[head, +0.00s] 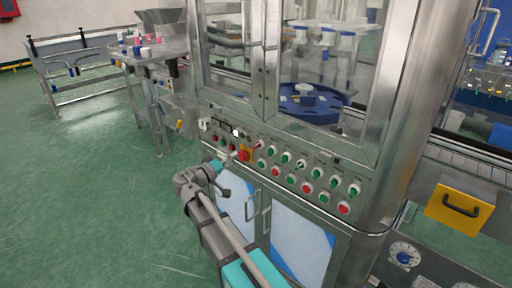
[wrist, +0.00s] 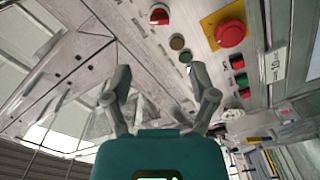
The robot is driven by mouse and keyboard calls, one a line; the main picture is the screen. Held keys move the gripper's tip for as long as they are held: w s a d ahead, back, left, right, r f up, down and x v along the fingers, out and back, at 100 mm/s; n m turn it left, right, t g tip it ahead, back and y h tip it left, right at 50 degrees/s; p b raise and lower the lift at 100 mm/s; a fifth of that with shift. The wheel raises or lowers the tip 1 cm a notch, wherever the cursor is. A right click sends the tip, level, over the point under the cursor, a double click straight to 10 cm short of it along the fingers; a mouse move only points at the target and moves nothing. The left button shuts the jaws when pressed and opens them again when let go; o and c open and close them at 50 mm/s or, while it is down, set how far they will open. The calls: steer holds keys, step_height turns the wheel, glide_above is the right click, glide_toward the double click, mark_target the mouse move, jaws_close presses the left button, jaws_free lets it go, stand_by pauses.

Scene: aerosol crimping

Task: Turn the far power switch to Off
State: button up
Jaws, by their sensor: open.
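The control panel (head: 285,168) on the front of the steel machine carries several knobs and buttons. A red emergency knob on a yellow plate (head: 244,155) sits towards its left part. Small dark and light controls (head: 222,129) lie at its far left end, too small to read, so I cannot tell which is the far power switch or how it is turned. My gripper (head: 233,157) is in front of this left part. In the wrist view my gripper (wrist: 160,82) is open and empty, with the red emergency knob (wrist: 231,33) and a red button (wrist: 159,15) beyond its fingers.
Lower cabinet doors with a metal handle (head: 250,208) stand close to my arm. Above the panel are glazed doors (head: 318,60). A steel table with small items (head: 145,48) stands back left. Green floor (head: 90,190) at left is clear.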

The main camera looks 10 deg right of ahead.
mark_target(257, 146)
steer(key=x, duration=1.2)
steer(key=shift+c, duration=0.2)
jaws_close()
